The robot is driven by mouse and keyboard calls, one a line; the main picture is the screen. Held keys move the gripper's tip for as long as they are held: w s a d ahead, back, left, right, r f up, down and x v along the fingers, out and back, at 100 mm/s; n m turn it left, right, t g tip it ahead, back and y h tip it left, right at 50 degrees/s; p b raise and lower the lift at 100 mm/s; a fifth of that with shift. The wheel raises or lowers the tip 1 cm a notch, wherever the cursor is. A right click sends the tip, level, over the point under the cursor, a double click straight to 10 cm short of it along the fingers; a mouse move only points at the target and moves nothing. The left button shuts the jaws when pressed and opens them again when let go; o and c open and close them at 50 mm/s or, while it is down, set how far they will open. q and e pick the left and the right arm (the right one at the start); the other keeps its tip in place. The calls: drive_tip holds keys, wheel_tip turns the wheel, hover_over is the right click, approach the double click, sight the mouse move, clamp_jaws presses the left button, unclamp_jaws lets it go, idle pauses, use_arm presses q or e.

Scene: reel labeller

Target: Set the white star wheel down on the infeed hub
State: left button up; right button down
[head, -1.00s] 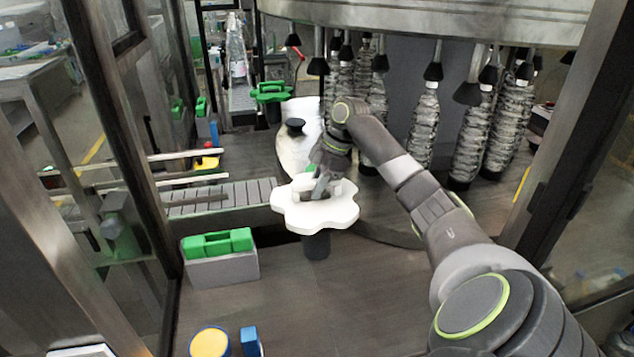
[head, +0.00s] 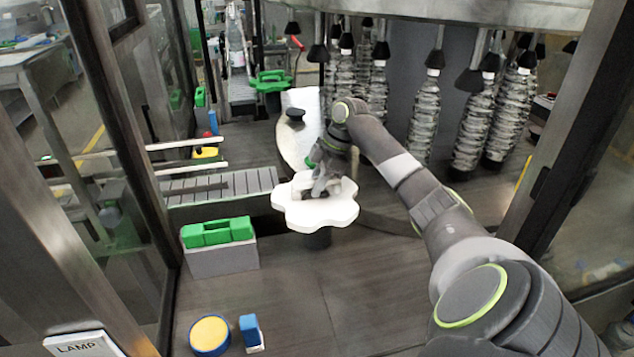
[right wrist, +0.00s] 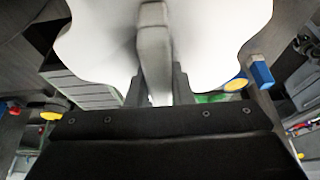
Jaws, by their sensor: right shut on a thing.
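The white star wheel (head: 298,214) is held roughly level in my right gripper (head: 322,188), which is shut on its raised middle part. In the right wrist view the wheel (right wrist: 95,40) fills the upper part, with the gripper (right wrist: 155,50) in front of it. A dark round post (head: 318,239), which looks like the infeed hub, shows just below the wheel's near edge. The wheel hides the post's top, so I cannot tell whether they touch. My left gripper is in neither view.
A grey box with a green block (head: 217,231) stands at the left of the wheel. A yellow-and-blue disc (head: 210,336) and a blue block (head: 250,331) lie nearer. A white curved guide (head: 292,150) and hanging bottles (head: 424,122) are behind. The deck front right is clear.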

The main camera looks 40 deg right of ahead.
drive_tip(key=c, duration=1.2)
unclamp_jaws()
drive_tip(key=b+v, duration=0.3)
drive_tip(key=v, duration=0.3)
drive_tip(key=shift+d, duration=0.15)
drive_tip(key=b+v, duration=0.1)
drive_tip(key=v, duration=0.4)
drive_tip(key=shift+s+r, duration=0.1)
drive_tip(key=shift+r, duration=0.45)
